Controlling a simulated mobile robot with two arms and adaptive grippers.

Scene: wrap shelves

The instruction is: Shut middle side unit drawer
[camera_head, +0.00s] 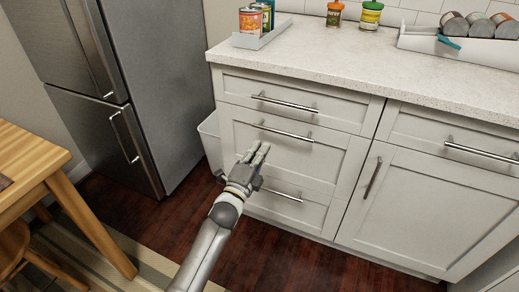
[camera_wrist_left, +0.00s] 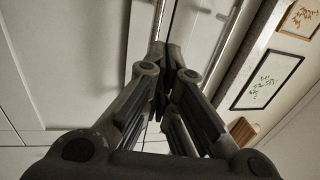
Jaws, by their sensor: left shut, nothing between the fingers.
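The side unit is a white cabinet with a stack of drawers. The middle drawer (camera_head: 330,158) has a grey bar handle (camera_head: 283,132). Its front looks nearly in line with the top drawer (camera_head: 335,107); I cannot tell whether a small gap remains. My left gripper (camera_head: 262,149) is shut and empty, in front of the middle drawer's face below its handle, hiding part of it. Contact is not clear. In the left wrist view the closed fingers (camera_wrist_left: 168,72) point at pale cabinet fronts. My right gripper is not in view.
The bottom drawer (camera_head: 318,211) is partly behind my left gripper. A cupboard door (camera_head: 420,205) stands to the right. A pale bin (camera_head: 211,145) stands left of the unit, beside the grey fridge (camera_head: 165,80). A wooden table (camera_head: 25,160) is at left. Cans and jars stand on the counter (camera_head: 330,50).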

